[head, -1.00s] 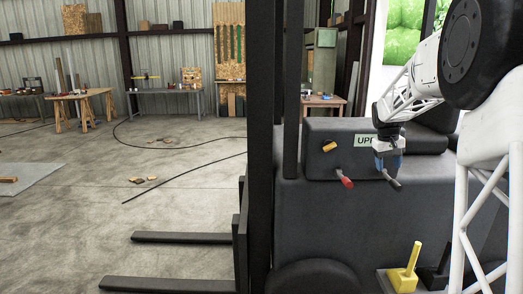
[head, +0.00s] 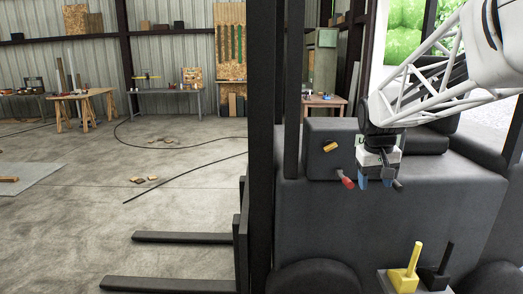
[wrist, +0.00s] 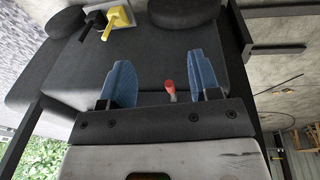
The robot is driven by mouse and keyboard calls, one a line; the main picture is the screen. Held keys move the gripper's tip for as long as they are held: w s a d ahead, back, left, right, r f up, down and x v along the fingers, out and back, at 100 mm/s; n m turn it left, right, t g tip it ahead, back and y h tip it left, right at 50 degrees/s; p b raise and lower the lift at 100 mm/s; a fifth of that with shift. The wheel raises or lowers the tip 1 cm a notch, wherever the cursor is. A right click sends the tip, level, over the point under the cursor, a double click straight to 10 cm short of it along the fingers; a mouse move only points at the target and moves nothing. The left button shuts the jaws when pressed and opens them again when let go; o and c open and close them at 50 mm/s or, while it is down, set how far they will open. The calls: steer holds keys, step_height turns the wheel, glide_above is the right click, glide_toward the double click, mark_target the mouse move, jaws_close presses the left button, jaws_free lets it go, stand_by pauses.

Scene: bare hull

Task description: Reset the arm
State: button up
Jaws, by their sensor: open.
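My gripper (head: 376,182) is open, with its blue-padded fingers pointing down in front of the dark forklift body (head: 440,215). A lever with a red tip (head: 346,181) stands just left of my gripper in the head view. In the wrist view, my gripper (wrist: 167,85) shows two spread blue fingers. The red-tipped lever (wrist: 171,92) appears between them there, nearer the right finger; I cannot tell how far it is in depth. A black lever end (head: 398,186) shows just right of the fingers. Nothing is visibly held.
A yellow lever (head: 405,270) and a black lever (head: 440,262) stand on a plate low down. The forklift mast (head: 260,140) and forks (head: 185,238) are left. Open concrete floor lies beyond.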

steer(key=s+a+f, duration=0.3)
steer(key=s, duration=0.7)
steer(key=s+a+f+t, duration=0.1)
steer(key=s+a+f, duration=0.2)
steer(key=s, duration=0.7)
steer(key=s+a+f+y, duration=0.1)
steer(key=s+a, duration=0.4)
steer(key=s, duration=0.5)
steer(key=shift+f, duration=0.9)
stand_by(0.9)
